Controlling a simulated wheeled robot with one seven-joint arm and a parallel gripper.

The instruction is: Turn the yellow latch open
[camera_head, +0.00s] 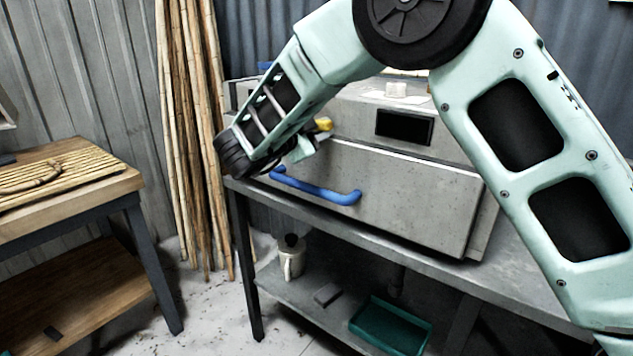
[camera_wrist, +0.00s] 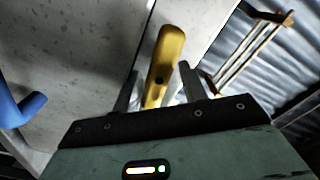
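The yellow latch (camera_head: 324,124) is on the front of a grey metal box (camera_head: 400,195), near its upper left edge. In the wrist view the yellow latch (camera_wrist: 168,52) is a bar running up and slightly right, with a dark spot on it. My gripper (camera_head: 309,143) is at the latch in the head view. In the wrist view my gripper (camera_wrist: 159,78) is open, one finger on each side of the latch's lower part. A gap shows on the right; whether the left finger touches the latch is unclear. The latch's lower end is partly hidden.
A blue handle (camera_head: 315,190) sticks out below the latch; it also shows in the wrist view (camera_wrist: 22,108). The box stands on a metal table (camera_head: 345,222). Bamboo poles (camera_head: 190,150) lean behind left. A wooden workbench (camera_head: 110,180) stands left.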

